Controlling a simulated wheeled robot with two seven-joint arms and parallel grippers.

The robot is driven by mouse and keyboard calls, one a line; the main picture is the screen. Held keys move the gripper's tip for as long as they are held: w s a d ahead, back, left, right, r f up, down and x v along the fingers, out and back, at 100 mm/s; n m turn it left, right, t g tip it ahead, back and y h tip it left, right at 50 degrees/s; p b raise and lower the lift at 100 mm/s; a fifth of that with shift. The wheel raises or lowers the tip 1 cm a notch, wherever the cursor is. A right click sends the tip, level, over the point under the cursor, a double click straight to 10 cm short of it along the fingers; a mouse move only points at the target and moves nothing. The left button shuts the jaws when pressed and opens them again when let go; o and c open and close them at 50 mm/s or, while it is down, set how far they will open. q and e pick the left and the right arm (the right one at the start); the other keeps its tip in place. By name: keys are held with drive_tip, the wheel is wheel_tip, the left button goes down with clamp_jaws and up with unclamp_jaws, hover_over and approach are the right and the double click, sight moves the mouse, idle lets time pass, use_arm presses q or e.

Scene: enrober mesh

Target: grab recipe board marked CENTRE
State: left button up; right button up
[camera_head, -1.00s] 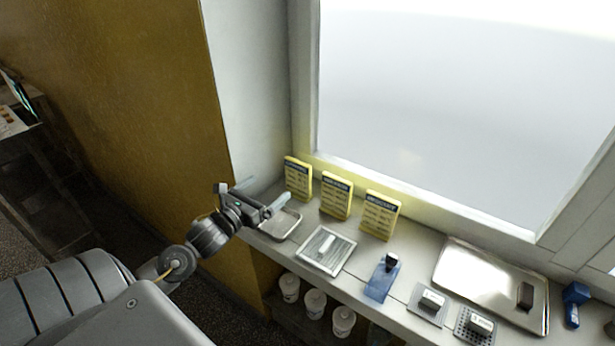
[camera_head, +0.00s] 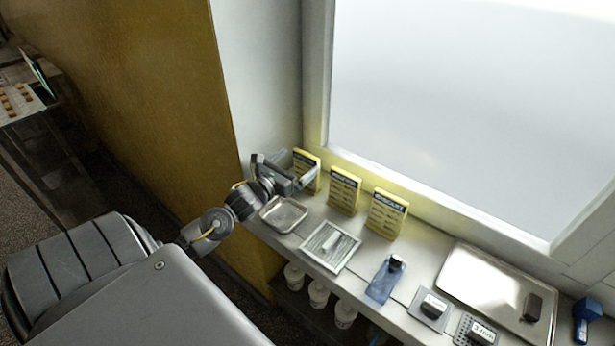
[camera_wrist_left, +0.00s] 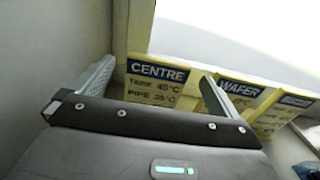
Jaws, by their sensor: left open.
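The recipe board marked CENTRE (camera_wrist_left: 158,78) is yellow with a dark blue header and stands upright on the sill, leftmost of three boards. It also shows in the head view (camera_head: 312,160), partly behind my left gripper (camera_head: 302,178). In the left wrist view my left gripper (camera_wrist_left: 155,85) is open, with one finger left of the CENTRE board and the other near its right edge, in front of the WAFER board. I cannot tell whether a finger touches a board. My right gripper is not in view.
The WAFER board (camera_wrist_left: 240,92) stands close to the right, then a third board (camera_head: 386,214). In front lie a metal tray (camera_head: 274,227), a framed mesh (camera_head: 316,262) and a blue tool (camera_head: 380,284). The wall is close on the left, the window behind.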

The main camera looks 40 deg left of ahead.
sight(305, 156)
use_arm(q)
drive_tip(key=shift+w+r, duration=0.2)
drive_tip(key=w+p, duration=0.2)
drive_tip(key=w, duration=0.1)
drive_tip(key=shift+w+a, duration=0.1)
drive_tip(key=shift+w, duration=0.3)
drive_tip(key=shift+w+f, duration=0.15)
drive_tip(key=shift+w, duration=0.4)
drive_tip(key=shift+s, duration=0.1)
drive_tip(key=shift+c, duration=0.8)
drive_tip(key=c, duration=1.2)
